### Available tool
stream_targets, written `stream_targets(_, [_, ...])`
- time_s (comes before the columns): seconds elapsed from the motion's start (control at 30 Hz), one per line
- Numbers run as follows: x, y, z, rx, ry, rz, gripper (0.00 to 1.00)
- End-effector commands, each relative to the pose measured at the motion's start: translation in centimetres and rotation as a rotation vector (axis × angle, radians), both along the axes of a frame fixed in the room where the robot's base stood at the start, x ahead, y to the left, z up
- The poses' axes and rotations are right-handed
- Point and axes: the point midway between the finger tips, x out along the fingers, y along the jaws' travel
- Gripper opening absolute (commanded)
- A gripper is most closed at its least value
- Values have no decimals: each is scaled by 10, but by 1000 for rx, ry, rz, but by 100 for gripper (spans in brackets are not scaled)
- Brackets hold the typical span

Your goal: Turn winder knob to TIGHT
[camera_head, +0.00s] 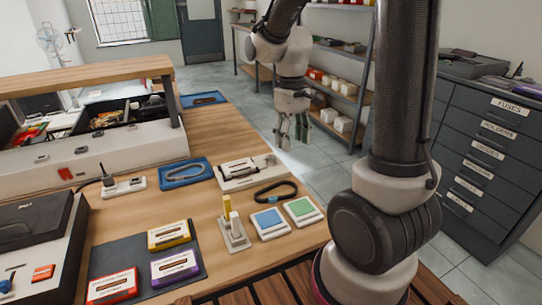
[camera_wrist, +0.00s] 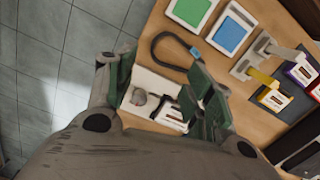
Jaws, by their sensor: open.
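A white panel (camera_head: 236,183) with a small mechanism on it lies at the right edge of the wooden table. In the wrist view the panel (camera_wrist: 167,76) shows between my fingers, with a round grey knob (camera_wrist: 139,97) and dark parts on it. This looks like the winder; no TIGHT marking is legible. My gripper (camera_head: 293,130) hangs beyond the table's right edge, to the right of the panel and apart from it. In the wrist view my gripper (camera_wrist: 162,98) is open and empty, its green-padded fingers on either side of the panel and partly hiding it.
A black strap (camera_head: 275,190) lies beside the panel. Blue (camera_head: 269,223) and green (camera_head: 301,209) pads, a stand (camera_head: 233,234) and several cassettes (camera_head: 168,235) sit nearer me. A blue tray (camera_head: 184,173) is to the left. Open floor lies right of the table (camera_head: 215,118), before shelves and drawers (camera_head: 481,150).

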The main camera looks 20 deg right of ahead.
Motion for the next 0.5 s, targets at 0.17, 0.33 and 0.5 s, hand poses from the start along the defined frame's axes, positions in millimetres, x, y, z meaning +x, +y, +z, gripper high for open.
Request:
stream_targets(0.17, [58,9,-47,12,26,142,53])
stream_targets(0.33, [113,13,-44,20,-84,320,53])
stream_targets(0.5, [113,13,-55,24,-87,379,53])
